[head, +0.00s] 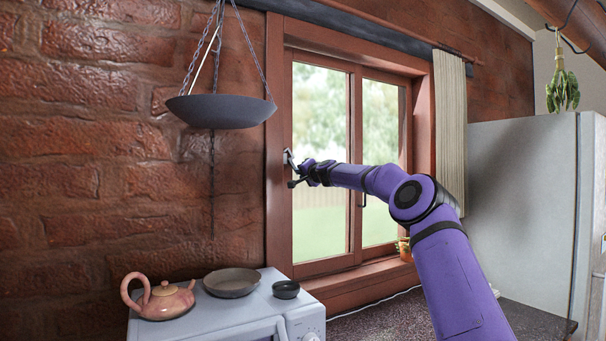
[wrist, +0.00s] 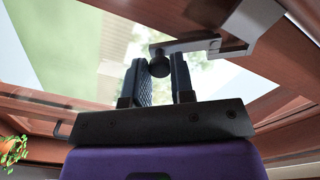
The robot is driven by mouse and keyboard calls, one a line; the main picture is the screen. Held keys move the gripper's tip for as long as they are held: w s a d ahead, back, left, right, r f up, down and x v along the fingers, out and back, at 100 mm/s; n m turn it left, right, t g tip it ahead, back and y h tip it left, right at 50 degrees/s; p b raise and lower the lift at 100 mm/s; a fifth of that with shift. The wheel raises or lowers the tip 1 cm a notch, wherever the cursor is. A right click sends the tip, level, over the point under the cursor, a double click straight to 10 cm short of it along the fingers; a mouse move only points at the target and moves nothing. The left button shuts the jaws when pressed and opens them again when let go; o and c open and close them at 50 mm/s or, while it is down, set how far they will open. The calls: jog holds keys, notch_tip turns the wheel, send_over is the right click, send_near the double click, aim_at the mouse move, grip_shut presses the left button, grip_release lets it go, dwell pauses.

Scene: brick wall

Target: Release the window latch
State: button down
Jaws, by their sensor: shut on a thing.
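The window latch (head: 288,157) is a light grey metal piece on the left side of the brown wooden window frame. In the wrist view its lever (wrist: 188,45) runs left from a pale bracket (wrist: 252,22) and ends in a dark round knob (wrist: 160,67). My gripper (head: 297,172) is at the latch, with my purple arm reaching in from the lower right. In the wrist view the two dark fingers of my gripper (wrist: 161,76) are on either side of the knob and shut on it. The fingers partly hide the knob's lower end.
The window (head: 321,160) has two glass panes. A hanging scale pan (head: 222,111) is left of the latch. Below stand a teapot (head: 166,300), a shallow bowl (head: 232,283) and a small black bowl (head: 286,289) on a microwave (head: 250,310). A fridge (head: 510,200) is at right.

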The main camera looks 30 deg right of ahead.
jog(key=c, duration=1)
grip_release()
jog(key=shift+s+d, duration=0.2)
jog(key=shift+s, duration=5.2)
